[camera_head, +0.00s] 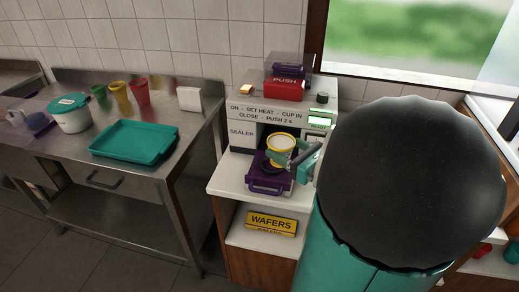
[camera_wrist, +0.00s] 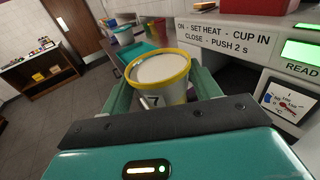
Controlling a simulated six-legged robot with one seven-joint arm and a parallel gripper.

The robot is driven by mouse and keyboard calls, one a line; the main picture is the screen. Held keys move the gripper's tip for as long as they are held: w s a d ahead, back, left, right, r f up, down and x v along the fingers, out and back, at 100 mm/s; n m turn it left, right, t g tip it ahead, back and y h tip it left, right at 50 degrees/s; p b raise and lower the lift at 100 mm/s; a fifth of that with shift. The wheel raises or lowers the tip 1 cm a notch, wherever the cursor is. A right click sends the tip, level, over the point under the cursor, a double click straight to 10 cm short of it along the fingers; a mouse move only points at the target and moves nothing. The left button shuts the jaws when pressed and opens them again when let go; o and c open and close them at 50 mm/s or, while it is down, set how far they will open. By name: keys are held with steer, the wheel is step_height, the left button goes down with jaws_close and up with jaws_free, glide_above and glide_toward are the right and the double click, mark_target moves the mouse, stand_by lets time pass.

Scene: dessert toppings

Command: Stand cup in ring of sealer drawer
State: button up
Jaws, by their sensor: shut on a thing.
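My gripper (camera_head: 294,160) is shut on a white cup (camera_head: 281,143) with a yellow rim, held upright at the front of the sealer. In the wrist view the cup (camera_wrist: 160,72) sits between my gripper's two teal fingers. The sealer (camera_head: 284,106) is a white machine with a red PUSH part on top and a lit green display. Its purple drawer (camera_head: 267,187) is pulled out below the cup. A dark curved part, perhaps the ring, shows beside the cup's lower left. The cup's base is hidden, so I cannot tell whether it touches the drawer.
A steel table (camera_head: 75,143) at left holds a teal tray (camera_head: 135,144), a white tub (camera_head: 71,116) and several coloured cups. A yellow WAFERS box (camera_head: 271,223) lies on the shelf below the sealer. My dark rounded body part blocks the right side of the head view.

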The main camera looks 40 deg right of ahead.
mark_target(281, 143)
steer(key=w+d+f, duration=0.1)
steer(key=w+f, duration=0.1)
steer(key=w+d+f, duration=0.2)
steer(key=w+f, duration=0.1)
steer(key=w+d+f, duration=0.2)
steer(key=w+f, duration=0.1)
steer(key=shift+w+d, duration=0.1)
steer(key=shift+w, duration=0.15)
steer(key=shift+w+d+f, duration=0.1)
steer(key=shift+w+f, duration=0.05)
steer(key=shift+f, duration=1.5)
steer(key=shift+f, duration=0.15)
steer(key=o, duration=1)
steer(key=shift+o, duration=0.2)
